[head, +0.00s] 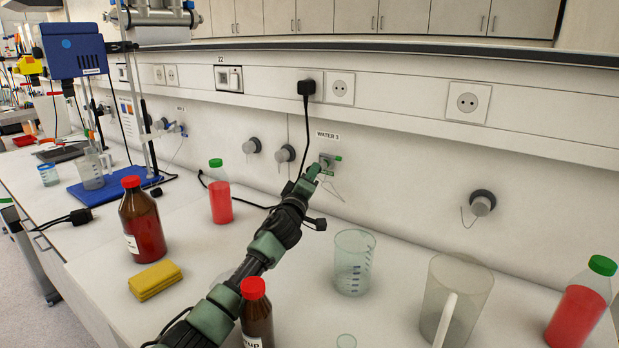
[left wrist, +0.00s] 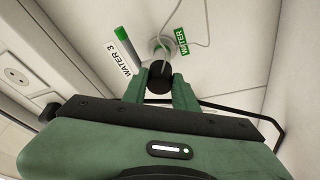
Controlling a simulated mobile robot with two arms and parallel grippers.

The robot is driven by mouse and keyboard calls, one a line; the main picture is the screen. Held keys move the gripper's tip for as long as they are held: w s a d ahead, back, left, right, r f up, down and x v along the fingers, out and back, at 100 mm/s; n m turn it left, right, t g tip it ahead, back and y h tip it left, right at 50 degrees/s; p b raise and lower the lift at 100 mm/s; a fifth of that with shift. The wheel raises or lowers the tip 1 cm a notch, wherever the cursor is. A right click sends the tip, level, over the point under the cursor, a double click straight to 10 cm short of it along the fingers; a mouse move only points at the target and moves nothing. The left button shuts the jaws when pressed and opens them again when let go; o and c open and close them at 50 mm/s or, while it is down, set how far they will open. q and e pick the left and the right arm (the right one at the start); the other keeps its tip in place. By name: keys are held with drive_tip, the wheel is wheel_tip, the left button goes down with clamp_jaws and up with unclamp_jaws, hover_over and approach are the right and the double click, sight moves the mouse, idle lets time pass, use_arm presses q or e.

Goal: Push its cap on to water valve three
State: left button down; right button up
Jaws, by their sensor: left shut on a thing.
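Water valve three is on the wall under the "WATER 3" label (head: 327,134), mostly hidden behind my gripper in the head view. In the left wrist view the pale valve fitting (left wrist: 160,50) shows straight ahead, beside a green "WATER" tag (left wrist: 181,40). My left gripper (head: 318,170) is at the valve. It is shut on a dark cylindrical cap (left wrist: 158,78), held between the green fingers (left wrist: 159,92). The cap lines up with the fitting and overlaps it in view; I cannot tell how far on it sits. My right gripper is out of view.
Other capped valves (head: 285,153) and (head: 482,204) are along the wall. A black plug cable (head: 305,88) hangs left of the label. A beaker (head: 353,265), a pitcher (head: 458,290) and a red juice bottle (head: 219,200) stand on the bench below. A thin wire hangs near the valve.

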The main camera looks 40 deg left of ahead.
use_arm(q)
drive_tip(key=shift+r, duration=0.25)
drive_tip(key=c, duration=1.3)
unclamp_jaws()
drive_tip(key=shift+o, duration=1.3)
drive_tip(key=shift+w+f, duration=0.15)
drive_tip(key=shift+w, duration=0.1)
drive_tip(key=shift+f, duration=0.1)
drive_tip(key=shift+s, duration=0.15)
